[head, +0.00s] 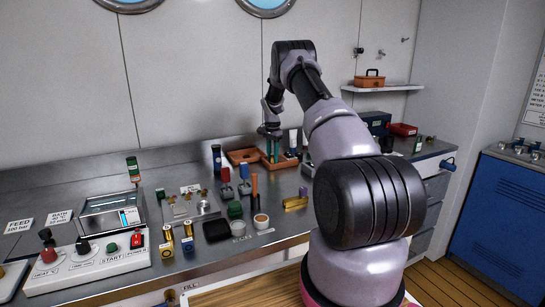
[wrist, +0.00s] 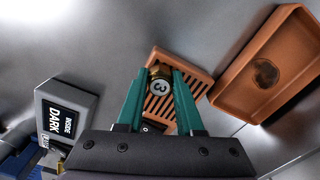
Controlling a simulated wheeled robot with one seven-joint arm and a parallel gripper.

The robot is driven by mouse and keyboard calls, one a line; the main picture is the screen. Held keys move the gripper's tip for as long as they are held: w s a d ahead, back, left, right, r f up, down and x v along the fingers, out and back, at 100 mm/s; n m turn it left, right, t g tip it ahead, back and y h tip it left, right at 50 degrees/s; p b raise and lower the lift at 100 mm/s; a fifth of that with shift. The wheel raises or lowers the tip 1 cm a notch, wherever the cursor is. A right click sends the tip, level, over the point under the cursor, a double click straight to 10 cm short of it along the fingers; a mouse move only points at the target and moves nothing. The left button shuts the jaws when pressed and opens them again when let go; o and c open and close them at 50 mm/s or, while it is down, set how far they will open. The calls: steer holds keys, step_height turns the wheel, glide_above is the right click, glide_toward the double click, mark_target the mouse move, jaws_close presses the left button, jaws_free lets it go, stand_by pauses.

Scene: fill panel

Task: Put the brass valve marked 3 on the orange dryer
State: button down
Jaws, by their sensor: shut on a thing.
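The brass valve marked 3 (wrist: 160,86) is between the green fingertips of my gripper (wrist: 160,80) in the wrist view, its white number face showing. My gripper is shut on it. The orange dryer (wrist: 193,77), with dark slots, lies right behind and below the valve; I cannot tell whether the valve touches it. In the head view my gripper (head: 272,150) points down over the dryer (head: 286,163) at the back of the counter. The valve cannot be made out there.
A second orange tray (wrist: 235,90) with a dark round mark sits beside the dryer. A grey box labelled DARK (wrist: 62,118) stands on its other side. Several bottles and small items crowd the steel counter in front, with a black dish (head: 217,230) and a control panel (head: 88,267).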

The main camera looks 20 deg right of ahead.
steer(key=c, duration=0.5)
jaws_free()
steer(key=shift+c, duration=0.2)
